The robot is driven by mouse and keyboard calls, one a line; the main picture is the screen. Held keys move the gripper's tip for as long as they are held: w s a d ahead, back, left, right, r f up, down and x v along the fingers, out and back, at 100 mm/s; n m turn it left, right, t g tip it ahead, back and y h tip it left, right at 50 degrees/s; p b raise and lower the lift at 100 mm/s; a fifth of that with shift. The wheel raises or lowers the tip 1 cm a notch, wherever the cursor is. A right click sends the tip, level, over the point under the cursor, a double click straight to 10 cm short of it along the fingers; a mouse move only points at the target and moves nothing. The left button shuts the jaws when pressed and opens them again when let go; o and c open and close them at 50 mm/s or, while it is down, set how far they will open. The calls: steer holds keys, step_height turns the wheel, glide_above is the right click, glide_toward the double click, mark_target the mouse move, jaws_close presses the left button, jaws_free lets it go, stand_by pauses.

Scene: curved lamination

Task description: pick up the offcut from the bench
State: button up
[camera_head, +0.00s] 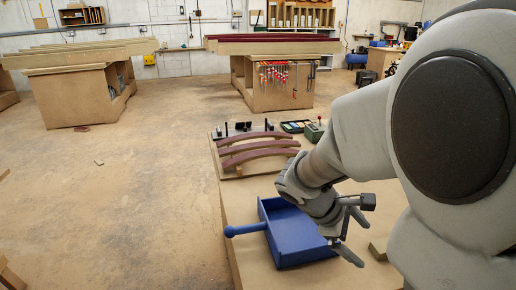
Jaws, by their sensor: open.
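A small tan-brown block (379,249), which looks like the offcut, lies on the bench (235,198) near its right side, partly cut off from view by my arm. My gripper (357,238) is open, with its fingers spread, just left of the block and apart from it in the picture. Nothing shows between the fingers. The gripper's exact height above the bench is hard to tell.
A blue open tray with a handle (290,238) stands left of and partly behind my gripper. Curved laminated strips (258,152) sit on a form farther back. Floor to the left is mostly clear.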

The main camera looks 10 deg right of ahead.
steer(key=w+d+f+n+h+b, duration=0.1)
steer(key=w+f+n, duration=0.1)
steer(key=f+n, duration=0.1)
steer(key=w+d+f+n+h+b, duration=0.1)
steer(key=w+d+f+n+h, duration=0.1)
steer(key=w+f, duration=0.1)
steer(key=w+d+f+n+t+h+b, duration=0.1)
steer(key=w+d+f+n+h+b, duration=0.1)
steer(key=w+f+n, duration=0.1)
steer(key=shift+w+d+f+n, duration=0.1)
steer(key=shift+w+f+n, duration=0.05)
steer(key=shift+f, duration=0.25)
steer(key=shift+w+f+n, duration=0.1)
steer(key=shift+f+n, duration=0.05)
steer(key=shift+f, duration=0.2)
steer(key=b+x, duration=0.4)
steer(key=x, duration=1.2)
steer(key=shift+w+d+b, duration=0.15)
steer(key=shift+d+b, duration=0.15)
steer(key=shift+d, duration=0.05)
steer(key=shift+d+f, duration=0.1)
steer(key=shift+d, duration=0.3)
jaws_close()
